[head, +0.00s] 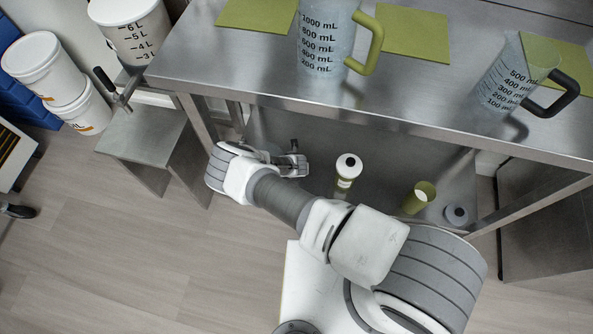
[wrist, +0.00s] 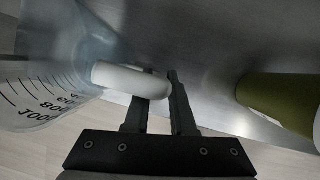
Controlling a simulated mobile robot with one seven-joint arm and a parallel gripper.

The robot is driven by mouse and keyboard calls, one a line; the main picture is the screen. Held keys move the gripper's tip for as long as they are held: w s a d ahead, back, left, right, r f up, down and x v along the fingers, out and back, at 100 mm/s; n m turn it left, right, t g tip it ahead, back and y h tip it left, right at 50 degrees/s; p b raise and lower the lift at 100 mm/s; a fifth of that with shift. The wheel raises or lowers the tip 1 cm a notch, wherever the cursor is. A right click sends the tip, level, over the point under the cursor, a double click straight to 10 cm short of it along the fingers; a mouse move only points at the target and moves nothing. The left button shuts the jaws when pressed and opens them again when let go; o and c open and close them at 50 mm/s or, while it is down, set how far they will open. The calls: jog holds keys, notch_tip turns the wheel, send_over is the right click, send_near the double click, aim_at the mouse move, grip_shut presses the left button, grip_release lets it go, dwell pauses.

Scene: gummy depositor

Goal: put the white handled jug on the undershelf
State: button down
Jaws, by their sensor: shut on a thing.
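The white handled jug (wrist: 45,75) is a clear measuring jug with dark printed marks, at the left of the wrist view. Its white handle (wrist: 128,80) lies between the fingers of my gripper (wrist: 160,88), which is shut on it. The jug looks tilted in that view. In the head view my gripper (head: 292,163) is low under the table's front edge, and I cannot make out the jug there. The grey metal undershelf (head: 385,155) lies beneath the tabletop, partly hidden by my arm. I cannot tell whether the jug touches it.
On the undershelf stand a white-topped bottle (head: 348,168), a green cup (head: 419,197) and a small grey item (head: 456,214). A green object (wrist: 282,100) is right of my gripper. A green-handled jug (head: 327,40) and black-handled jug (head: 515,72) stand on the tabletop (head: 400,105). Table legs (head: 197,120) flank the opening.

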jog(key=shift+f, duration=0.2)
jog(key=c, duration=0.8)
grip_release()
jog(key=shift+r, duration=0.1)
jog(key=shift+o, duration=0.2)
jog(key=shift+r, duration=0.1)
jog(key=shift+r, duration=0.25)
jog(key=p+v, duration=0.3)
jog(key=v, duration=0.8)
jog(key=shift+s+r+p, duration=0.15)
jog(key=shift+r+p, duration=0.1)
jog(key=shift+p, duration=0.15)
